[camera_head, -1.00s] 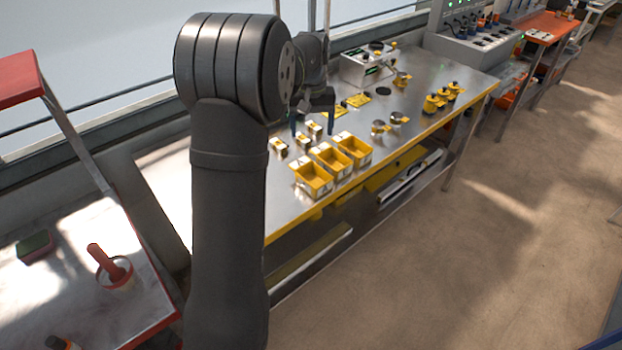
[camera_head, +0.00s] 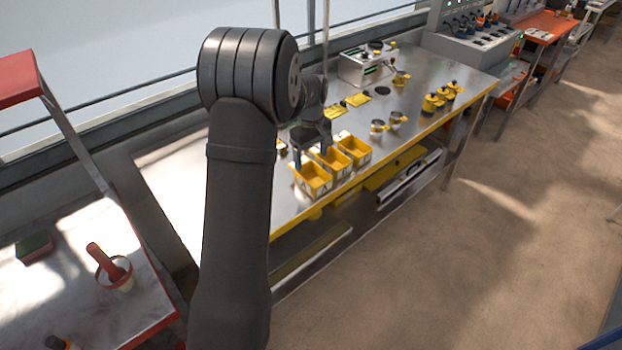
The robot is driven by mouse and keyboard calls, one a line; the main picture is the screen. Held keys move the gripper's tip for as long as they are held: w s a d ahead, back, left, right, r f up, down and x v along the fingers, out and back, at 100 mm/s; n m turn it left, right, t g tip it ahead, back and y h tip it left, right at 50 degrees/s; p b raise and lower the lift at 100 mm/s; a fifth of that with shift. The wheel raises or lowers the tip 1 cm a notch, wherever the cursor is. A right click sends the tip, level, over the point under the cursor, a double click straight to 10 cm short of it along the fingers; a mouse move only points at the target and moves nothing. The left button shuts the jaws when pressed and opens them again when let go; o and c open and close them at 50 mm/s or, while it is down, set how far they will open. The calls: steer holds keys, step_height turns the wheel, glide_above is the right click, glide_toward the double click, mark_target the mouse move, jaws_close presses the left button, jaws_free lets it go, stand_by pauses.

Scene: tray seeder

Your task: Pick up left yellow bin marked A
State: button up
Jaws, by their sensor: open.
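The left yellow bin marked A (camera_head: 314,187) stands on the steel bench, nearest to me in a row of yellow bins along the front edge. It is upright and open at the top, with a pale label on its front. My gripper (camera_head: 311,159) points down with its fingers spread. It overlaps the back of the left bin and part of the middle bin (camera_head: 344,171) in the picture. Nothing shows between the fingers. I cannot tell whether a finger touches a bin.
The right yellow bin (camera_head: 361,158) stands close beside the middle one. Small metal cups (camera_head: 378,127) and yellow-black pots (camera_head: 433,104) stand farther along the steel bench (camera_head: 405,80). A control box (camera_head: 356,69) is at the back.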

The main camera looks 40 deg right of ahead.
mark_target(311, 182)
step_height(311, 182, down, 8)
steer(key=shift+r, duration=0.1)
steer(key=c, duration=0.8)
steer(key=shift+r, duration=0.15)
